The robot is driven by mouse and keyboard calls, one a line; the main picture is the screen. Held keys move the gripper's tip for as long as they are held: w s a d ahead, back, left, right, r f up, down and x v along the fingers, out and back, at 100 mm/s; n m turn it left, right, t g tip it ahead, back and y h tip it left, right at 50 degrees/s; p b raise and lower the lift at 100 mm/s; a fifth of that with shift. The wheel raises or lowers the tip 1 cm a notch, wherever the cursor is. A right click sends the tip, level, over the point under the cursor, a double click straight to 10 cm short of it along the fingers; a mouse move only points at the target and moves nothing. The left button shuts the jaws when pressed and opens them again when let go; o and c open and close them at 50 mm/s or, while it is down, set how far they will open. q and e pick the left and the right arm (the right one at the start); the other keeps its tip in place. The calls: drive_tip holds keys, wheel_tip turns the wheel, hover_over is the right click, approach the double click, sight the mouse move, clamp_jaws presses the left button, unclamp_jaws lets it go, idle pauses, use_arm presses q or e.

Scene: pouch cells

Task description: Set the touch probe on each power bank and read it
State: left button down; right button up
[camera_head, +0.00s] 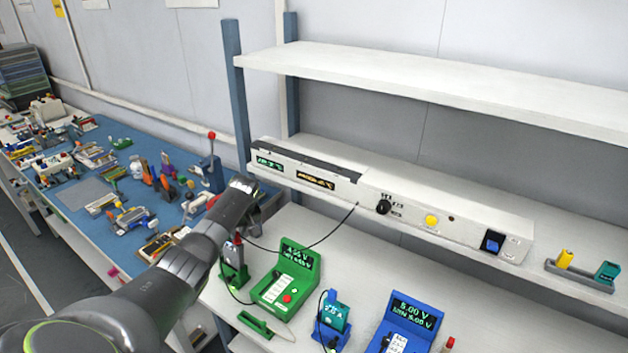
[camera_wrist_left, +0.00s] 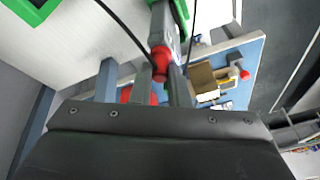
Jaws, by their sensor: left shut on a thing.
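My left gripper (camera_head: 252,192) reaches in from the left, above the near edge of the white bench. In the left wrist view its fingers (camera_wrist_left: 161,88) are shut on a red-capped grey probe (camera_wrist_left: 160,58). A grey and red upright piece in a green-based stand (camera_head: 234,272) is just below the gripper; I cannot tell whether the probe still sits in it. A green meter (camera_head: 287,282) with a lit volt display stands to its right. A blue meter (camera_head: 407,325) reads about 5.00 V. A teal block (camera_head: 336,313) stands in a blue holder between them. My right gripper is not in view.
A long white console (camera_head: 440,205) with knobs and a switch lies on the shelf behind. A rack (camera_head: 580,277) with yellow and teal pieces is at right. A cluttered blue bench (camera_head: 90,190) is at left. Black cables loop near the gripper and meters.

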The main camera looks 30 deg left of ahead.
use_arm(q)
drive_tip(key=shift+w+r+p, duration=0.2)
drive_tip(key=shift+r+p, duration=0.95)
drive_tip(key=shift+r, duration=0.25)
drive_tip(key=shift+w+r+p, duration=0.15)
drive_tip(key=shift+r+p, duration=0.95)
drive_tip(key=shift+r, duration=0.3)
drive_tip(key=shift+d+f, duration=0.1)
